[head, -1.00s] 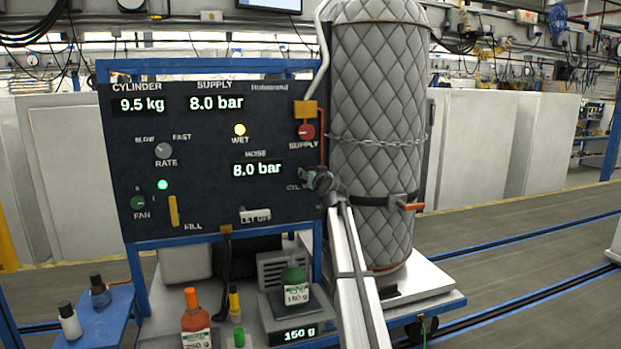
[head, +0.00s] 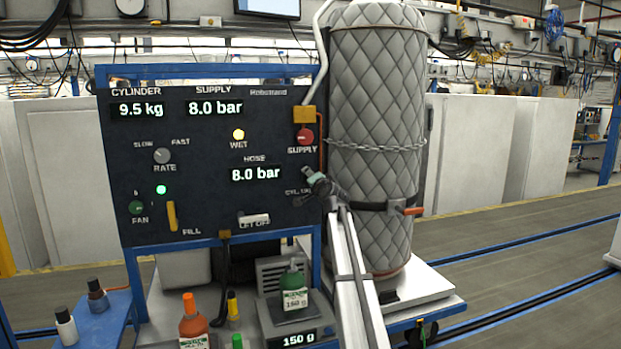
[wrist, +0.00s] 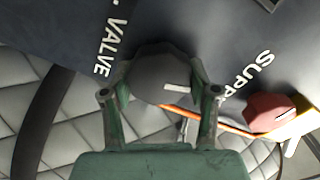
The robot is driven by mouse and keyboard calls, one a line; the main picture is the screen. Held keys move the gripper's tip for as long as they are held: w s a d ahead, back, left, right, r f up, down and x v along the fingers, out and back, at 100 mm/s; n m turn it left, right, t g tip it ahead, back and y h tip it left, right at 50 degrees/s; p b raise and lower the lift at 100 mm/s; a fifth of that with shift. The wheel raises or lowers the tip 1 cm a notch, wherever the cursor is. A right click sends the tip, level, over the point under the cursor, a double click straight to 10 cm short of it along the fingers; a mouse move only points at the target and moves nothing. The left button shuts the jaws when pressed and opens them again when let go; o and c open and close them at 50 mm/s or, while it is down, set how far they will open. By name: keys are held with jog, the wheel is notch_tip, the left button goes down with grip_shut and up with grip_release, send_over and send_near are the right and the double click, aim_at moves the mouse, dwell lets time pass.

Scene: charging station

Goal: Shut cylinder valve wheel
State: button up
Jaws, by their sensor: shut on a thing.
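The cylinder valve wheel is a dark grey round knob (wrist: 160,78) with a white pointer mark, on the panel beside the lettering "VALVE" in the wrist view. My gripper (wrist: 160,92) is shut on it, one green finger on each side of its rim. In the head view my gripper (head: 313,178) is at the panel's right edge, and it and my arm hide the wheel. The dark panel (head: 200,150) reads cylinder 9.5 kg, supply 8.0 bar and hose 8.0 bar. The amber WET lamp and a green lamp are lit.
The red supply knob (head: 305,137) sits above my gripper, and also shows in the wrist view (wrist: 270,112). A quilted grey cylinder (head: 375,110) with a chain and strap stands right of the panel. A green bottle (head: 293,285) stands on a scale reading 150 g.

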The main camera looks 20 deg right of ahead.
jog(key=shift+d+r+m+p, duration=0.1)
jog(key=shift+m+p, duration=0.4)
jog(key=shift+m, duration=1.1)
jog(key=o, duration=1.2)
jog(key=shift+w, duration=0.1)
jog(key=shift+c, duration=0.2)
jog(key=s+a, duration=0.1)
jog(key=s, duration=1.1)
jog(key=shift+a, duration=0.15)
